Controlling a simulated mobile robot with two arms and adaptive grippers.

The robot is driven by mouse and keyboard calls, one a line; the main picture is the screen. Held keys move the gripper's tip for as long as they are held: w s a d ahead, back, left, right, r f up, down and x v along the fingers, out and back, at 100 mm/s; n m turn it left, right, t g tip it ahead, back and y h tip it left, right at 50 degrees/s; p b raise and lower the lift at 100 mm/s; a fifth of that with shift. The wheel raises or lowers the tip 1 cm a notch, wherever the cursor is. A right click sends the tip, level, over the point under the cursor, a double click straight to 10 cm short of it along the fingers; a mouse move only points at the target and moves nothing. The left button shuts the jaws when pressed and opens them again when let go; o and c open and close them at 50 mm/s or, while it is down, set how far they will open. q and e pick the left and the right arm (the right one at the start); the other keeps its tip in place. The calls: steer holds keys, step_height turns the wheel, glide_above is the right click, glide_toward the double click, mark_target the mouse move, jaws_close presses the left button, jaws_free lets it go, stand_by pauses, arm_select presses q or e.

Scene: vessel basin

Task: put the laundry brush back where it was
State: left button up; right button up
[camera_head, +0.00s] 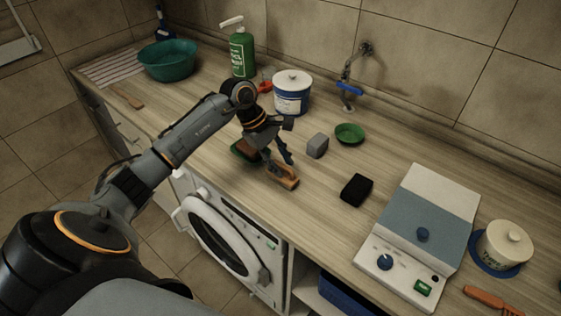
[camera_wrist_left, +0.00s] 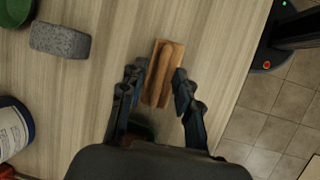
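The laundry brush (camera_head: 284,176), a wooden block with a raised handle, lies near the counter's front edge in the head view. In the left wrist view the brush (camera_wrist_left: 164,72) sits between my fingertips, its handle running roughly along the fingers. My left gripper (camera_head: 282,158) is just above it, pointing down. In the wrist view its fingers (camera_wrist_left: 161,78) stand apart on either side of the handle, with a gap visible. Whether they touch the brush's edges is unclear. A green item with a brown top (camera_head: 246,149) is partly hidden behind the gripper. My right gripper is not in view.
A grey block (camera_head: 317,145), green dish (camera_head: 349,133) and black sponge (camera_head: 356,189) lie to the right. A white-blue tub (camera_head: 291,92), green bottle (camera_head: 241,52) and teal basin (camera_head: 168,60) stand behind. A scale-like device (camera_head: 418,233) is at right. The washing machine (camera_head: 228,240) is below.

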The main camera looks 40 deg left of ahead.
arm_select(q)
steer(key=shift+r, duration=0.15)
steer(key=b+v, duration=0.2)
steer(key=v, duration=1)
steer(key=shift+b, duration=0.4)
